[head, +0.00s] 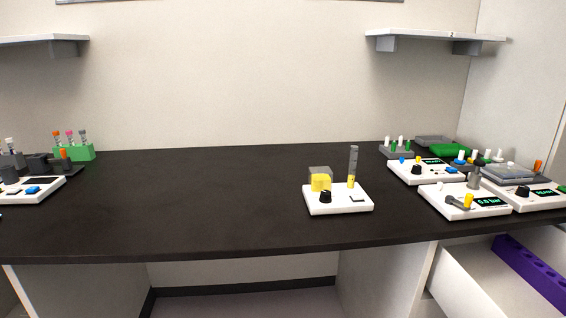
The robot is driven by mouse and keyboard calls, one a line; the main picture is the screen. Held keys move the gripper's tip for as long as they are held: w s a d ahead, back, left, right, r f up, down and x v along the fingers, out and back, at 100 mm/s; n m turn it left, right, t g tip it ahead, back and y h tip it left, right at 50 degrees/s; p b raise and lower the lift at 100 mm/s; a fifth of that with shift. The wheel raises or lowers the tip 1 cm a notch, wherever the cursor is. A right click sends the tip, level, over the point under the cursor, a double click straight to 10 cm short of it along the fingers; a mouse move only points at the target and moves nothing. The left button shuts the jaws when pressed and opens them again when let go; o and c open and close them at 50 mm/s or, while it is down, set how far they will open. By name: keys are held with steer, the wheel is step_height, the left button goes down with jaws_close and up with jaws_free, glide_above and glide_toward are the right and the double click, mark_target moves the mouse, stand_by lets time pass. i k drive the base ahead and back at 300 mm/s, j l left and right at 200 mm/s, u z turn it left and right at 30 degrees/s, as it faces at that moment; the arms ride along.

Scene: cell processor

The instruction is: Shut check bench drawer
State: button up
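A white drawer (447,283) stands open under the right end of the dark bench (210,205). It is pulled out past the bench's front edge, and the lower right of the picture cuts it off. A long purple rack (528,268) with holes along it lies inside the drawer. I cannot tell from the picture alone whether this drawer is the check bench drawer. My gripper is not in view.
A white device (338,199) with a black knob and a yellow block stands mid-bench. Several white devices (466,200) crowd the bench's right end. A green tube rack (74,152) stands at the left. Two wall shelves (436,35) hang above. The bench's left-centre is clear.

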mark_target(466, 279)
steer(key=z, duration=1.85)
steer(key=l+z, duration=0.35)
steer(key=l, duration=0.45)
steer(key=k, duration=0.05)
